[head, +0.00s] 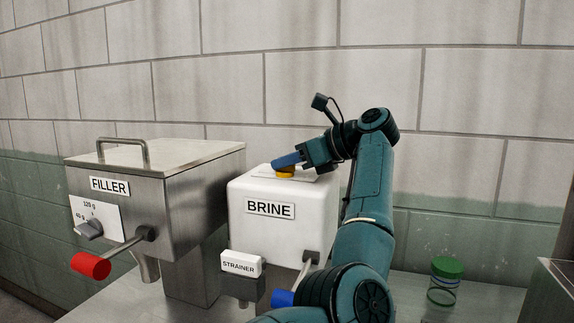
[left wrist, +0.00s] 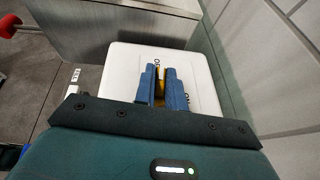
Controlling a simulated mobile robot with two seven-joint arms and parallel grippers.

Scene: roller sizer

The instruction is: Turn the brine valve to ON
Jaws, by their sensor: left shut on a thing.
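The white brine tank (head: 275,228), labelled BRINE, stands in the middle of the head view. A yellow valve knob (head: 285,174) sits on a plate on its top. My left gripper (head: 288,161) reaches over the tank from the right, its blue fingers shut on the knob. In the left wrist view, the yellow knob (left wrist: 160,88) shows as a strip between the two blue fingers (left wrist: 163,86). Black letters show beside the fingers but are partly covered, so I cannot read the valve's setting. My right gripper is not in view.
A steel filler box (head: 190,190) with a red-handled lever (head: 91,265) stands to the left. A white STRAINER block (head: 241,263) sits before the tank. A blue handle (head: 283,298) is low in front. A green-lidded jar (head: 446,280) stands right. A block wall rises behind.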

